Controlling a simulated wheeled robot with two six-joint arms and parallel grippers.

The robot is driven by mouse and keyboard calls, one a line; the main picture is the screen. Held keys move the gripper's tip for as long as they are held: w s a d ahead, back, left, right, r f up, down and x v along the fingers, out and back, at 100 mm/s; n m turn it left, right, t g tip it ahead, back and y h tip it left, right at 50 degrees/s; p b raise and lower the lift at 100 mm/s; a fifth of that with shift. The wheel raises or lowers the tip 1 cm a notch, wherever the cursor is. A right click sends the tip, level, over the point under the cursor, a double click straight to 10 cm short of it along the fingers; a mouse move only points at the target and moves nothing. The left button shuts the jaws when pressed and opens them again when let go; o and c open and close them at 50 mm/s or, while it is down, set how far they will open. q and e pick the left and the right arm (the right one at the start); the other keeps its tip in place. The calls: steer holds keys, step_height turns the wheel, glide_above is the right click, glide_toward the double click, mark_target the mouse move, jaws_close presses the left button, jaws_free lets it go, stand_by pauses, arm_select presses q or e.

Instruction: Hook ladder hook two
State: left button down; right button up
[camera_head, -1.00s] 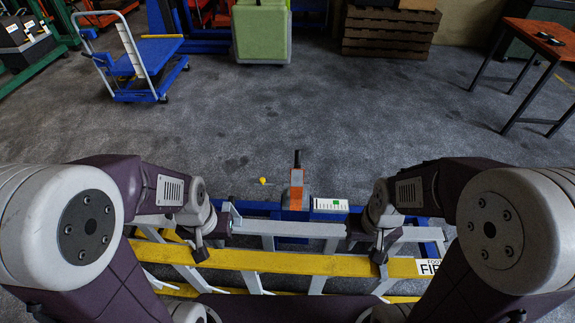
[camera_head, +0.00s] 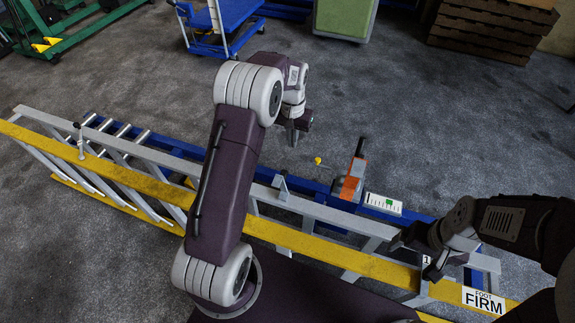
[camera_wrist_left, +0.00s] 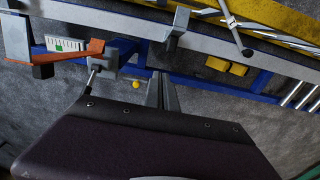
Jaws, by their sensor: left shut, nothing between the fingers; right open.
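The ladder (camera_head: 320,245), with yellow and grey rails, lies on its side along the blue frame (camera_head: 265,170). A small grey hook with a rod (camera_head: 80,140) stands at its left part; it also shows in the left wrist view (camera_wrist_left: 235,30). A grey bracket (camera_head: 283,187) rises at the middle of the ladder, also in the left wrist view (camera_wrist_left: 178,27). My left gripper (camera_head: 294,138) is shut and empty, pointing down beyond the ladder, clear of it. My right gripper (camera_head: 415,252) is open at the ladder's right part, by a "1" tag; whether it touches is unclear.
An orange-and-grey device with a black handle (camera_head: 350,180) and a white level-like block (camera_head: 383,204) stand behind the ladder. A yellow knob (camera_head: 317,160) is near my left gripper. Grey rollers (camera_head: 130,132) lie at the left. The floor beyond is clear up to a blue trolley (camera_head: 222,20).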

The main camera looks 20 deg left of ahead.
arm_select(q)
steer(key=w, duration=0.1)
steer(key=w+a+f, duration=0.2)
steer(key=shift+w+a+f, duration=0.1)
steer(key=shift+w+a, duration=0.05)
steer(key=shift+w, duration=0.2)
steer(key=s+f, duration=0.3)
steer(key=f, duration=0.8)
steer(key=shift+s, duration=0.3)
